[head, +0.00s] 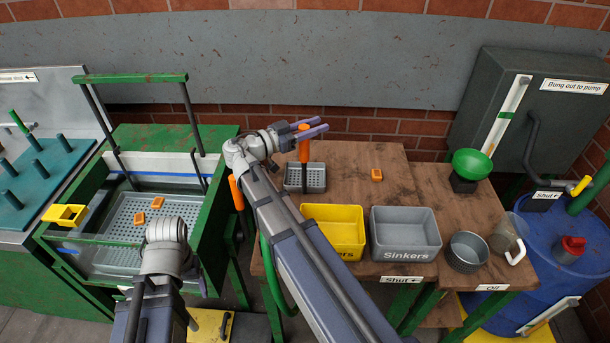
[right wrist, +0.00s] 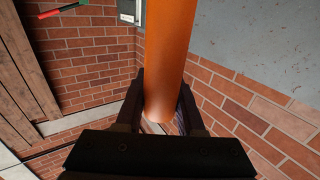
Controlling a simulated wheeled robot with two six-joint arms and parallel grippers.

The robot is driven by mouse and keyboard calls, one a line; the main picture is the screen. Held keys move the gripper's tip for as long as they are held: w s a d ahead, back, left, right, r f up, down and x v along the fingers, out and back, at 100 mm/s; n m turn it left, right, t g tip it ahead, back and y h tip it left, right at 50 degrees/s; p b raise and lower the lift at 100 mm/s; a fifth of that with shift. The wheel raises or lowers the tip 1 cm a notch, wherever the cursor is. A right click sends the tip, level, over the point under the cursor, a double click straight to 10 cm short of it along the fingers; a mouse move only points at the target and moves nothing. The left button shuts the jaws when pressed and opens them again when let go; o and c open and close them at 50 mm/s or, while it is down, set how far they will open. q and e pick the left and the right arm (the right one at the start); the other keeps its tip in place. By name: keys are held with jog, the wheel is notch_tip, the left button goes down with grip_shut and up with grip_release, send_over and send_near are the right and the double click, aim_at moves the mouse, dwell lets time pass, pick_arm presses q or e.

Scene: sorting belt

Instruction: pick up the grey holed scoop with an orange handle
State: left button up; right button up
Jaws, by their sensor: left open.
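The grey holed scoop (head: 316,178) is on the brown table, behind the yellow bin, with its orange handle (head: 304,150) standing upright. My right gripper (head: 311,129) is at the top of this handle, with a finger on either side. In the right wrist view the orange handle (right wrist: 168,60) fills the gap between the dark fingers, which appear shut on it. The scoop's basket is out of sight there. My left gripper (head: 202,287) is low at the left, by the green-framed tank, open and mostly hidden by its own wrist.
A yellow bin (head: 335,212) and a grey "Sinkers" bin (head: 405,213) stand at the table's front, with a metal pot (head: 466,252) and clear jug (head: 507,235) to the right. An orange block (head: 377,175) lies behind. Another orange handle (head: 236,192) hangs beside the tank.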

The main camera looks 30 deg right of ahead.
grip_shut()
jog(key=shift+r, duration=0.1)
notch_tip(320, 180, up, 10)
jog(key=p, duration=1)
